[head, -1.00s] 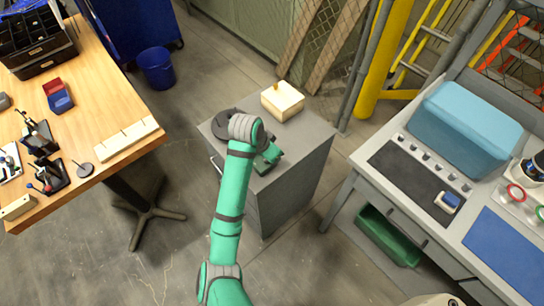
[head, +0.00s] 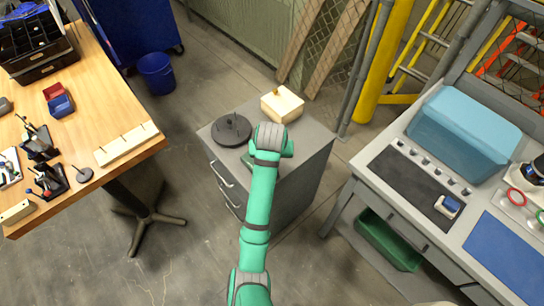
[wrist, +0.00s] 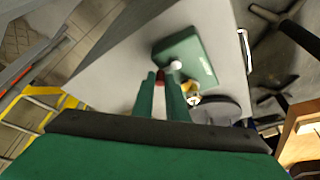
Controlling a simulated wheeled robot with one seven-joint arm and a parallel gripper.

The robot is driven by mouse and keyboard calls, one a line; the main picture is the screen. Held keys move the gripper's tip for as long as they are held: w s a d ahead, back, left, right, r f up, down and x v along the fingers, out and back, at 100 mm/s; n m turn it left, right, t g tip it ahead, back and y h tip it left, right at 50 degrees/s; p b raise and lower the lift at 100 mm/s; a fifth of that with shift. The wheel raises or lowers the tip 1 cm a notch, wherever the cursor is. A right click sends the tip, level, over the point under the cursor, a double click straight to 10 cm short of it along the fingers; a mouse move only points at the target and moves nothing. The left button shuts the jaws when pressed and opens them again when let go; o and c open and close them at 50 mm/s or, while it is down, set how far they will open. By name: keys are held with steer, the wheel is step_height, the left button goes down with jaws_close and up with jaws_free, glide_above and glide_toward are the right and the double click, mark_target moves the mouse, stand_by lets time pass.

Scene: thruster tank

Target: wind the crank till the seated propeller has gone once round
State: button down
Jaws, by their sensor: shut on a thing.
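The green crank box (wrist: 197,52) sits on the grey cabinet top, with a pale round hub on its near edge. In the head view my arm hides most of it; a green edge (head: 247,160) shows. My gripper (wrist: 161,78) is shut on the small red crank knob (wrist: 160,79), beside the pale hub. Its fingers cover most of the knob. A small yellow part (wrist: 190,87), seemingly the propeller, shows just right of the fingers and is partly hidden. I cannot tell its turn angle.
A dark round disc with an upright pin (head: 231,130) and a cream box with a yellow knob (head: 282,104) share the cabinet top (head: 313,139). A wooden table (head: 110,110) stands left, a grey workbench (head: 345,165) right.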

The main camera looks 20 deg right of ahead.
steer(key=shift+w+r, duration=0.1)
steer(key=shift+r, duration=0.05)
stand_by(0.4)
steer(key=c, duration=1.8)
jaws_free()
steer(key=shift+o, duration=0.2)
